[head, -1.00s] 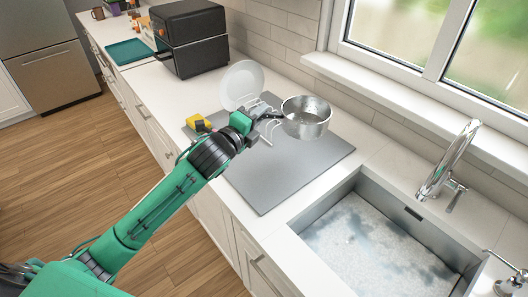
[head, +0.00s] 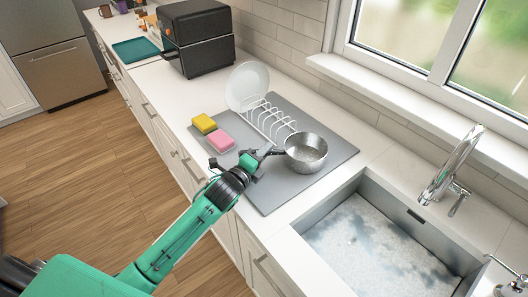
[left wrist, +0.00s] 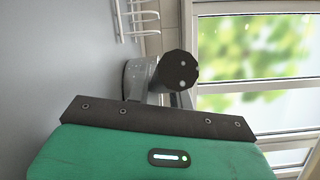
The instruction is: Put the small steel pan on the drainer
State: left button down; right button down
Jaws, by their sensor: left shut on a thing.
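The small steel pan (head: 306,154) is at the right part of the grey drainer mat (head: 285,195), upright, with its handle toward my arm. It is on the mat or very close above it; I cannot tell which. My left gripper (head: 268,153) is shut on the pan's handle. In the left wrist view, part of the pan (left wrist: 135,80) shows beside the grey surface, mostly hidden behind a dark finger (left wrist: 179,70). My right gripper is not in view.
A white wire rack (head: 272,122) holds a white plate (head: 247,86) behind the pan. A yellow sponge (head: 204,123) and a pink sponge (head: 221,141) lie at the mat's left. The sink (head: 375,245) is at the right. The mat's front part is clear.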

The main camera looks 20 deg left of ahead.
pick_arm(q)
jog(key=c, duration=1.3)
grip_release()
jog(key=shift+f, duration=0.15)
jog(key=shift+o, duration=0.2)
jog(key=shift+s+a, duration=0.1)
jog(key=shift+s, duration=0.2)
jog(key=b+v, duration=0.2)
jog(key=v, duration=0.7)
jog(key=shift+s+a, duration=0.1)
jog(key=shift+s, duration=0.3)
jog(key=shift+s+a+r+b, duration=0.1)
jog(key=shift+s+a+b, duration=0.1)
jog(key=shift+s, duration=0.2)
jog(key=shift+s+a+r+b, duration=0.1)
jog(key=shift+s+r+b, duration=0.05)
jog(key=shift+s, duration=0.25)
jog(key=shift+s+f, duration=0.1)
